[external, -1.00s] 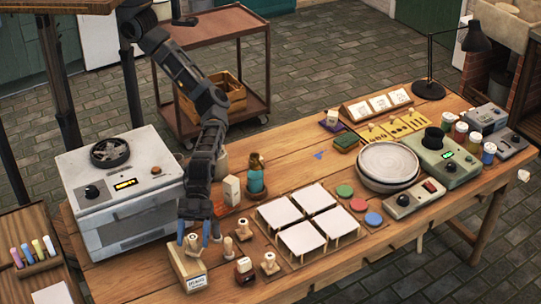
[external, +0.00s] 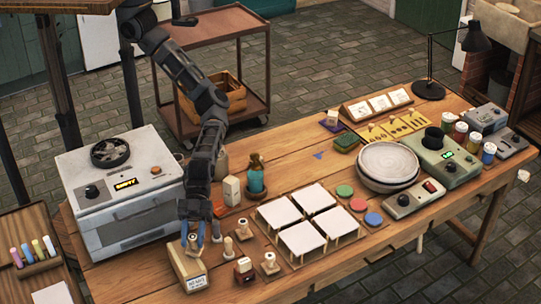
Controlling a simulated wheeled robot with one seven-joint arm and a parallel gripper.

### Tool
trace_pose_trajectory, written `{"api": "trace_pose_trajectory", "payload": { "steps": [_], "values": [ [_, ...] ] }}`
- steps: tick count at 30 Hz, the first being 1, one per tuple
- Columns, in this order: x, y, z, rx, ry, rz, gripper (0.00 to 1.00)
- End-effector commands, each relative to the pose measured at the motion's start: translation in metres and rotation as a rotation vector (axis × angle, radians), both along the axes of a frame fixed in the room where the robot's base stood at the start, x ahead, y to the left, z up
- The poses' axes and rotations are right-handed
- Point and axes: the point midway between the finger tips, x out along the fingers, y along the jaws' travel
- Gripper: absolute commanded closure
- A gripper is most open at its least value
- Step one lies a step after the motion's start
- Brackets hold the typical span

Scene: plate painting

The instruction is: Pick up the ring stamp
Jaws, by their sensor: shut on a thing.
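My gripper (external: 193,234) points down at the front left of the table, with blue fingertips. It is shut on a small wooden stamp (external: 193,244) with a pale top, just over or at the back of a tan box (external: 188,270) with a white label. The stamp's printing face is hidden, so I cannot tell its pattern or whether it is the ring stamp. I cannot tell whether it is clear of the box. Other stamps stand to the right: one wooden stamp (external: 228,248), another wooden stamp (external: 270,264) and a dark red one (external: 244,270).
A grey kiln-like box (external: 130,215) stands to the left. Behind my gripper are a white carton (external: 231,190) and a teal bottle (external: 256,178). White tiles (external: 300,238) lie to the right, near stacked plates (external: 388,163). The table's front edge is close.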

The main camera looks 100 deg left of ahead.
Motion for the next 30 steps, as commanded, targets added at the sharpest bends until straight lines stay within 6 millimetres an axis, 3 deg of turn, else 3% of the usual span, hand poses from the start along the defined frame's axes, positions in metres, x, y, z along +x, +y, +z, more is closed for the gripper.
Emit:
{"api": "trace_pose_trajectory", "payload": {
  "steps": [5, 21, 30],
  "values": [
    [0.000, 0.000, 0.007, -0.001, 0.000, 0.000, 0.97],
    [-0.002, -0.002, 0.097, -0.002, 0.000, -0.002, 0.97],
    [-0.036, -0.040, 0.146, 0.000, 0.010, -0.021, 0.97]
  ]
}}
